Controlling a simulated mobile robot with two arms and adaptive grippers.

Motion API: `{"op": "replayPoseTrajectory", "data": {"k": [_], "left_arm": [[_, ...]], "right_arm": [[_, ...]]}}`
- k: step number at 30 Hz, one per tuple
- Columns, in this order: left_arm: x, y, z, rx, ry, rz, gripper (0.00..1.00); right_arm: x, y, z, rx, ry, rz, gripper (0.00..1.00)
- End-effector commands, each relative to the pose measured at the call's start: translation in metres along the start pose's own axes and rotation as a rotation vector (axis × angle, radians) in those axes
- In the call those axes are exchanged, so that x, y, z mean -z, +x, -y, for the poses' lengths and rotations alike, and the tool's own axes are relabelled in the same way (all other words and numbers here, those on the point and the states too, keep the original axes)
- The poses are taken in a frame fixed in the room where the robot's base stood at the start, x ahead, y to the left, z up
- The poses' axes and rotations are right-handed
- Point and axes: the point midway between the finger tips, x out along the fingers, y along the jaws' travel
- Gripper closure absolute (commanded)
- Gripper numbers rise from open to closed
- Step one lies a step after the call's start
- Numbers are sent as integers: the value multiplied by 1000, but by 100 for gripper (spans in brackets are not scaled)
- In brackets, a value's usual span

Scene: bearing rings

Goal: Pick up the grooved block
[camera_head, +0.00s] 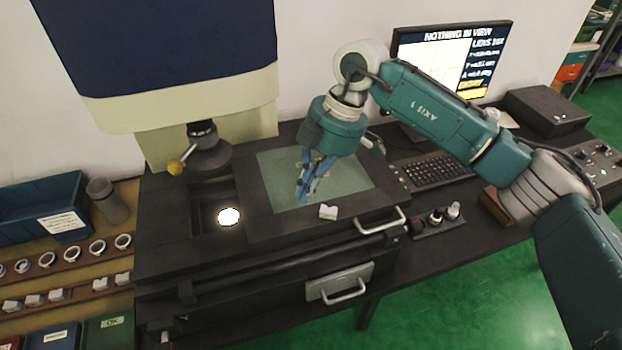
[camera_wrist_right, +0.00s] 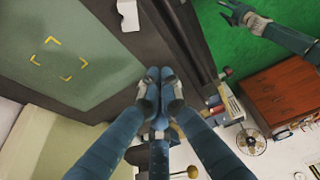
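The grooved block is a small white piece (camera_head: 328,212) with a notch in its top. It lies on the dark front border of the machine's stage, and part of it shows at the top edge of the right wrist view (camera_wrist_right: 128,14). My right gripper (camera_head: 303,194) is above the green stage plate, to the left of and a little behind the block. Its blue fingertips are together (camera_wrist_right: 160,76), with nothing seen between them. My left gripper (camera_wrist_right: 236,14) shows only in the right wrist view, over green floor, with its fingers spread and empty.
The green plate (camera_head: 275,178) with yellow corner marks lies behind the block. A metal handle (camera_head: 381,221) sits to its right. The machine head (camera_head: 205,155) hangs at the left. A wooden rack (camera_head: 75,258) of rings and more white blocks stands far left; a keyboard (camera_head: 440,171) lies right.

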Motion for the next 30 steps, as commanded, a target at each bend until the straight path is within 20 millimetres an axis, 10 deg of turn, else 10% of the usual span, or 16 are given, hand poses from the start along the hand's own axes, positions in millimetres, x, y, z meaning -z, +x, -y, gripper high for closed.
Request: {"op": "replayPoseTrajectory", "data": {"k": [5,10,18,30], "left_arm": [[-36,-19,-6,-7,0,52,43],[-29,-30,-5,-6,1,43,43],[13,-46,2,1,2,-15,43],[-12,-46,-2,-3,3,22,43]], "right_arm": [[2,37,2,6,0,-1,100],[2,72,1,4,0,-2,100],[-32,60,0,1,0,-1,100],[-37,60,0,0,-2,-3,100]]}}
